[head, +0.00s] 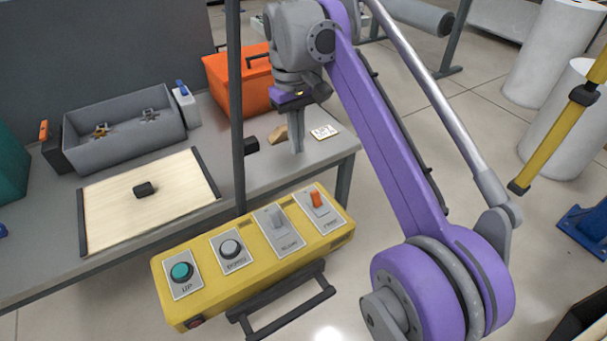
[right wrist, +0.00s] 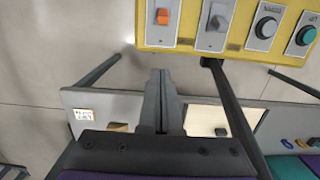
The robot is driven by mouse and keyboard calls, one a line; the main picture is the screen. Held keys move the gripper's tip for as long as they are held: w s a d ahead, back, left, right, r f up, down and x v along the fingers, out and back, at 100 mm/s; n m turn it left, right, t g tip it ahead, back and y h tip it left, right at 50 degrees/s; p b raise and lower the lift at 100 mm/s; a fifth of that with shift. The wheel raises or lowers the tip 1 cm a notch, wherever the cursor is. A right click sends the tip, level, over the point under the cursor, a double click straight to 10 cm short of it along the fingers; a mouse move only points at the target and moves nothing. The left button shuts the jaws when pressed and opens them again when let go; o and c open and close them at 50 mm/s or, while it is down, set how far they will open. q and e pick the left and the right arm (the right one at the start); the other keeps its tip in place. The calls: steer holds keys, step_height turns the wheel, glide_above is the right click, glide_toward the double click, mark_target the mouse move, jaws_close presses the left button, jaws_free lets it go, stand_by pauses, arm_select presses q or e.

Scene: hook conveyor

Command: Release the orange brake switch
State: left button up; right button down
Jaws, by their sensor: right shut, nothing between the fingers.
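The orange brake switch (head: 316,198) is a small orange lever on a grey plate at the right end of the yellow control box (head: 230,282). It also shows at the top of the right wrist view (right wrist: 162,16). My right gripper (head: 297,150) is shut and empty, pointing down above the table's right end, behind the box and apart from the switch. Its closed fingers show in the right wrist view (right wrist: 162,75), with the switch beyond their tips. My left gripper is not in view.
The box also carries a grey lever (head: 274,216), a grey button (head: 230,248) and a green button (head: 181,271). A dark post (head: 237,120) rises behind the box. An orange toolbox (head: 235,85), a grey bin (head: 125,135) and a pale board (head: 150,215) are on the table.

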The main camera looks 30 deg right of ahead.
mark_target(301, 189)
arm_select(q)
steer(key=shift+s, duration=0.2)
arm_select(e)
steer(key=shift+s, duration=0.2)
steer(key=f, duration=0.3)
steer(key=f+b, duration=0.1)
steer(key=f, duration=0.6)
steer(key=shift+s+f, duration=0.15)
steer(key=shift+s, duration=0.2)
steer(key=s+r, duration=0.1)
steer(key=s, duration=0.2)
steer(key=shift+d+r, duration=0.15)
steer(key=shift+r, duration=0.25)
steer(key=shift+s+r, duration=0.1)
steer(key=shift+s, duration=0.2)
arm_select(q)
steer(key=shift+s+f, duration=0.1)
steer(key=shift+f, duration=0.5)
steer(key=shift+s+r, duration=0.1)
arm_select(e)
steer(key=shift+w, duration=0.15)
